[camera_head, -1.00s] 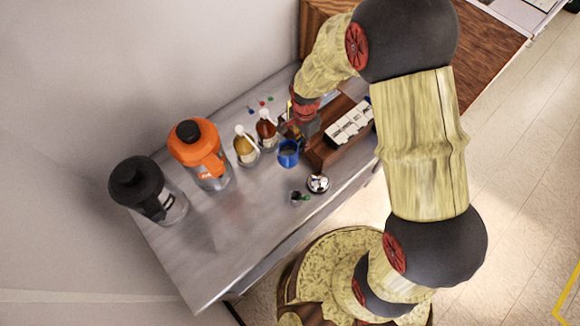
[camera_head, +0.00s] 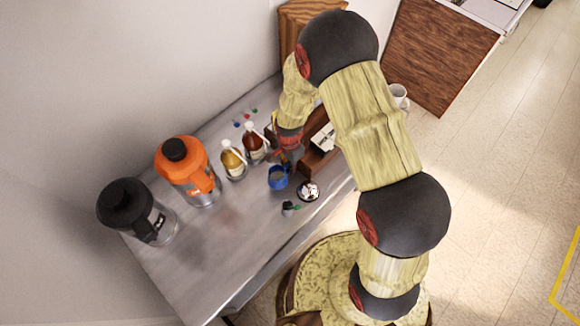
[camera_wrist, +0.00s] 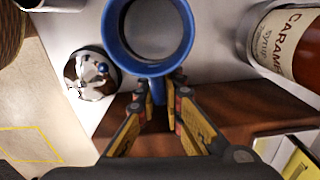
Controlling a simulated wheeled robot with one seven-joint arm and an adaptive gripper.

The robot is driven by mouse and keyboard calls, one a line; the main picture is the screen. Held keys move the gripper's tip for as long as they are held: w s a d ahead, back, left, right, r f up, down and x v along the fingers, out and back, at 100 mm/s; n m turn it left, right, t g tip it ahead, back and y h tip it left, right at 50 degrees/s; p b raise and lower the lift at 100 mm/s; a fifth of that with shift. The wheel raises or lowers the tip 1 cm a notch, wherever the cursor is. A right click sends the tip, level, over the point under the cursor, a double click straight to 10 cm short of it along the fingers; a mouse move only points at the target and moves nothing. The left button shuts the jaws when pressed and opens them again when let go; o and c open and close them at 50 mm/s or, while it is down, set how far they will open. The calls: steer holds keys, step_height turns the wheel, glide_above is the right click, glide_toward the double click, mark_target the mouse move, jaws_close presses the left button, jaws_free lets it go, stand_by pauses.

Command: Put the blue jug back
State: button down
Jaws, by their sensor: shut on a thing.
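In the wrist view the jug (camera_wrist: 150,68) shows from above, with a round blue rim and a pale grey inside. My gripper (camera_wrist: 160,92) is shut on the near side of the jug, where its handle seems to be. In the head view my gripper (camera_head: 284,160) is partly hidden by my wrist. I cannot tell whether the jug touches the counter or hangs just above it.
A dark-red syrup bottle (camera_head: 254,147) and an amber one (camera_head: 232,163) stand behind the jug. A brown wooden caddy (camera_head: 318,160) is at the right. The counter (camera_head: 225,240) is clear at front left.

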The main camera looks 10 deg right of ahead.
steer(key=shift+f, duration=0.15)
steer(key=c, duration=1.9)
jaws_free()
